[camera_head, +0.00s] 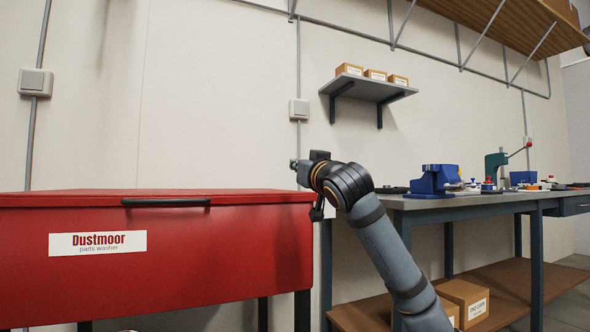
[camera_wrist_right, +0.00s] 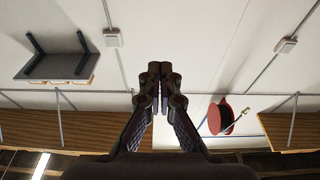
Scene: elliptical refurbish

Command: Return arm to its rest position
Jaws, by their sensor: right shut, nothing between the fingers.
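My right arm (camera_head: 345,187) rises from the lower right in the head view and bends at its wrist, just past the right end of the red parts washer. The fingers cannot be made out clearly there. In the wrist view my right gripper (camera_wrist_right: 153,70) is shut and empty, its two fingertips together, with the bare wall beyond. No object touches it. My left arm and gripper are not in view.
The red parts washer (camera_head: 180,270) stands at the left, lid down. A workbench (camera_head: 480,203) with a blue vise (camera_head: 433,181) is at the right. A wall shelf (camera_head: 368,89) holds small boxes. The wrist view shows a red round reel (camera_wrist_right: 221,117) on the wall.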

